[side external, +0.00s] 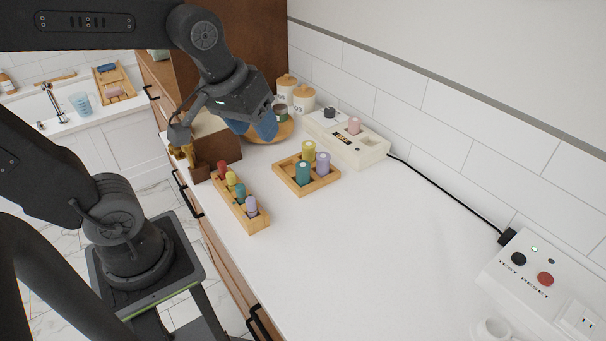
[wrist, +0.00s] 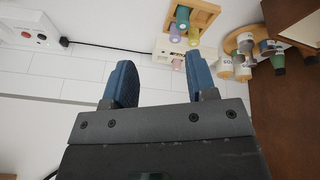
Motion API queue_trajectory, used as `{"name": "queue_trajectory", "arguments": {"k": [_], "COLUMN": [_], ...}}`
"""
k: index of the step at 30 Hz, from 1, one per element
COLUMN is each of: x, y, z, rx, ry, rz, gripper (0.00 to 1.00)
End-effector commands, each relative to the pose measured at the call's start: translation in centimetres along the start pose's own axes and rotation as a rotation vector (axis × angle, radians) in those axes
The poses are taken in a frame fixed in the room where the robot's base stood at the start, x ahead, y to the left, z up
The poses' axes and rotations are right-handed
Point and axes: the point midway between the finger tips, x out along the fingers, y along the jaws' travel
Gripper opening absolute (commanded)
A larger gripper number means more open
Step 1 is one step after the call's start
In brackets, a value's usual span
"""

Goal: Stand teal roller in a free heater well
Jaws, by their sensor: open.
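A teal roller (side external: 302,173) stands in a square wooden tray (side external: 322,185) with a yellow roller (side external: 308,152) and a lavender roller (side external: 323,163). In the wrist view the teal roller (wrist: 182,14) is near the top. The cream heater (side external: 370,157) is behind the tray; a pink roller (side external: 354,126) stands in it. A recess shows to the right of the pink roller, apparently empty. My gripper (side external: 264,130), with blue fingers, is open and empty, left of the heater and above the counter. Its spread fingers also show in the wrist view (wrist: 160,80).
A long wooden rack (side external: 255,226) holds several rollers, one of them teal (side external: 241,193). Jars (side external: 303,100) on a round board and a brown box (side external: 216,145) are near my gripper. A black cable runs along the wall to a test/reset box (side external: 540,275). The front counter is clear.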

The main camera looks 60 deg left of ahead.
Motion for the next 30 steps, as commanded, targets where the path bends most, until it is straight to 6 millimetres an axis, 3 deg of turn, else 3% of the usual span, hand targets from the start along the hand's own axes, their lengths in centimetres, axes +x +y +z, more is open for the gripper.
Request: {"name": "queue_trajectory", "arguments": {"k": [3, 9, 15, 22, 30], "x": [2.0, 6.4, 10.9, 13.4, 17.8], "y": [0.1, -0.6, -1.9, -2.6, -3.2], "z": [-3.7, -9.2, -12.6, -13.6, -11.9], "rx": [-0.312, -0.832, -1.231, -1.402, -1.405], "ry": [-0.077, -0.161, -0.196, -0.201, -0.203], "rz": [-0.058, -0.182, -0.306, -0.366, -0.37], "gripper": [0.52, 0.52, 0.52, 0.52, 0.52]}}
